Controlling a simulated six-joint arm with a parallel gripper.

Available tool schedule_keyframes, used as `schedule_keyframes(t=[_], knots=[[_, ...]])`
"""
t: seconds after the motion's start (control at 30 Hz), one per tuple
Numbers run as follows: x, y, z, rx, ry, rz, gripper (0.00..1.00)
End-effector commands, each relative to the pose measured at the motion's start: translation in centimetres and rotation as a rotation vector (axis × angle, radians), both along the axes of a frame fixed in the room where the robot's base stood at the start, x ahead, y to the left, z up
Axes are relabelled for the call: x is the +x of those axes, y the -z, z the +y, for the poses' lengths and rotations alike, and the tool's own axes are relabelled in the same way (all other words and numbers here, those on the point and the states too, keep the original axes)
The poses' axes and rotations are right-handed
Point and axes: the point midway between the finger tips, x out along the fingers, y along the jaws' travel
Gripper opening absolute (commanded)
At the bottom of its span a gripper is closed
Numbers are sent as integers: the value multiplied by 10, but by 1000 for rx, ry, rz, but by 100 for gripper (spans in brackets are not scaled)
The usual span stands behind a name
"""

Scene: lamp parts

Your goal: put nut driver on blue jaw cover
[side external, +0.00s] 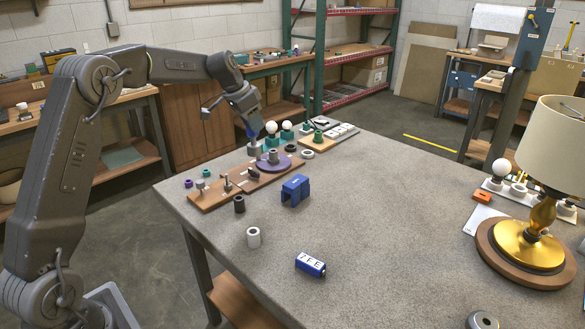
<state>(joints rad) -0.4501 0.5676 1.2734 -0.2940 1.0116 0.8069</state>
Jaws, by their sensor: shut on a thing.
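My gripper (250,124) points down over the far left part of the table. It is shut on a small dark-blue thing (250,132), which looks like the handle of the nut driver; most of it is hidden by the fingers. A short grey cylinder (253,149) stands directly below it; I cannot tell whether they touch. The blue jaw cover (295,190), a blocky blue piece with a gap, sits on the grey table to the right of and nearer than my gripper. Nothing is on top of it.
Wooden trays (213,196) with small parts and a purple disc (273,162) lie between my gripper and the jaw cover. White bulbs (271,127) stand beside my gripper. A blue marked block (310,264) lies nearer. A lamp (535,215) stands right. The table's middle is clear.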

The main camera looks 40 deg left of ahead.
Motion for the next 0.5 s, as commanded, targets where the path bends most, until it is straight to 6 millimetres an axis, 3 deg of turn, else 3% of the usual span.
schedule_keyframes(t=[0.3,0.5], knots=[[45,43,-56,1,4,0,10],[61,57,-75,2,1,0,10]])
